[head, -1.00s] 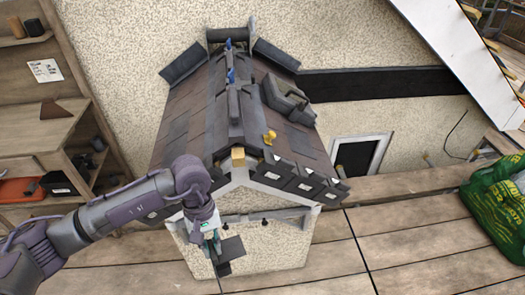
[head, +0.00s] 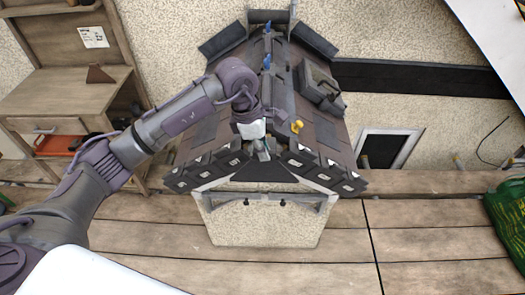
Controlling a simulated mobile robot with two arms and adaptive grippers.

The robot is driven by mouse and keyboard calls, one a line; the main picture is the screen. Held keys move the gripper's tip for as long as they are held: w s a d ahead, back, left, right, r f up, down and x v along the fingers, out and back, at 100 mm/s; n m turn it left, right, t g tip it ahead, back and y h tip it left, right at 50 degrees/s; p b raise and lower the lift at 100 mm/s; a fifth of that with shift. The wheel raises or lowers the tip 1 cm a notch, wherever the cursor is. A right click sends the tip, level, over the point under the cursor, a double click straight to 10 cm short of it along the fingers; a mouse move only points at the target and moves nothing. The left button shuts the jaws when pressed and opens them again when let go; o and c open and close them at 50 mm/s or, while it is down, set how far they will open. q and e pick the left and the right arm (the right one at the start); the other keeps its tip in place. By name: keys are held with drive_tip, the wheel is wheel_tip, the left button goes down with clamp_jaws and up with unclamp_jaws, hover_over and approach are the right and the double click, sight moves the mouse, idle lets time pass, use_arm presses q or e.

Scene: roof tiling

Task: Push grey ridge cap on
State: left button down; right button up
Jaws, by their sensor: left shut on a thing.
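My left gripper (head: 262,152) points down at the front end of the model roof's ridge. It is shut on a dark grey ridge cap (head: 264,172), which sits at the gable peak; the fingers partly cover it. I cannot tell whether the cap touches the roof. The roof (head: 205,130) has brown-grey shingles and a dark ridge (head: 279,52) running back to the wall. The front end of the ridge is hidden behind my gripper and wrist. My right gripper is not in view.
Two blue pieces (head: 266,62) stand along the ridge. A yellow piece (head: 297,127) and a dark grey box-like part (head: 320,86) sit on the right slope. A wooden workbench (head: 70,95) stands at left, a green bag (head: 508,215) at right. The front planks are clear.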

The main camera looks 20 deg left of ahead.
use_arm(q)
drive_tip(key=shift+w+a+f+b, duration=0.2)
drive_tip(key=shift+w+f+b, duration=0.15)
drive_tip(key=shift+w+f, duration=0.3)
drive_tip(key=shift+w+a+f+b, duration=0.2)
drive_tip(key=shift+w+f+b, duration=0.2)
drive_tip(key=shift+w, duration=0.35)
drive_tip(key=shift+w+a+r, duration=0.1)
drive_tip(key=shift+w, duration=0.3)
drive_tip(key=shift+w+a, duration=0.25)
drive_tip(key=shift+w, duration=0.45)
drive_tip(key=shift+w+a, duration=0.2)
drive_tip(key=shift+w, duration=0.45)
drive_tip(key=shift+w+b, duration=0.3)
drive_tip(key=shift+b, duration=0.1)
drive_tip(key=shift+w+a, duration=0.1)
drive_tip(key=shift+w, duration=0.05)
